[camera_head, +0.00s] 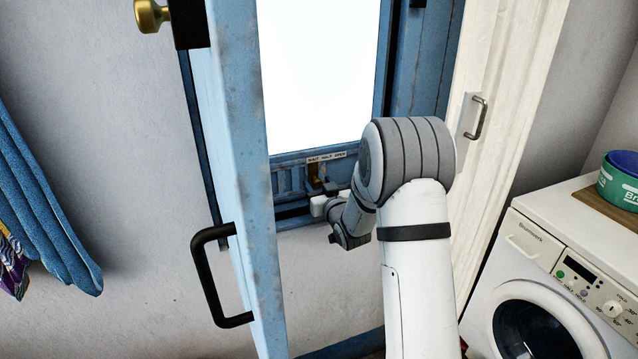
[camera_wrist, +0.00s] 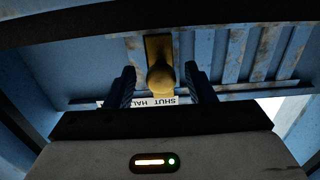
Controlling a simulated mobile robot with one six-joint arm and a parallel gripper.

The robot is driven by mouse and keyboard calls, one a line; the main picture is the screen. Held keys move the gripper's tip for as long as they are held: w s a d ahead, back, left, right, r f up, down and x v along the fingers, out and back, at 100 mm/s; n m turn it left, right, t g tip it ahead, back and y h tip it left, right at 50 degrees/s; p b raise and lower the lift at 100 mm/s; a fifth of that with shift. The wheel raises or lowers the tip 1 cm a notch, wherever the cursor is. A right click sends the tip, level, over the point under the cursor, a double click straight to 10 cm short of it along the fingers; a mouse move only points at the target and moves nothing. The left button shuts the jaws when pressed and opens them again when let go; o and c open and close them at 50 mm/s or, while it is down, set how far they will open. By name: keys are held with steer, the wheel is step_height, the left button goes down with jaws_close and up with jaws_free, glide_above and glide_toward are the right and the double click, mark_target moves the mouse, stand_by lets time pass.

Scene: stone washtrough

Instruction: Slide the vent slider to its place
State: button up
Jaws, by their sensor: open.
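The vent slider, a brass plate with a round knob, sits on the blue slatted vent below the bright window in the head view (camera_head: 316,171). In the wrist view its knob (camera_wrist: 160,78) lies between my two dark fingers. A white label strip (camera_head: 327,158) reading SHUT, HALF, OPEN runs above the vent. The slider is near the SHUT end, left of OPEN. My gripper (camera_wrist: 159,67) is open, with a gap on each side of the knob. In the head view my wrist partly hides the vent's right part.
A blue door or shutter (camera_head: 246,180) with a black handle (camera_head: 212,275) stands open left of the vent. A white door (camera_head: 500,120) is to the right. A washing machine (camera_head: 550,270) stands at the lower right, with green and blue bowls (camera_head: 620,180) on top.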

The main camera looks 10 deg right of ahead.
steer(key=shift+w+a, duration=0.1)
steer(key=shift+w, duration=0.4)
steer(key=shift+c, duration=0.2)
jaws_close()
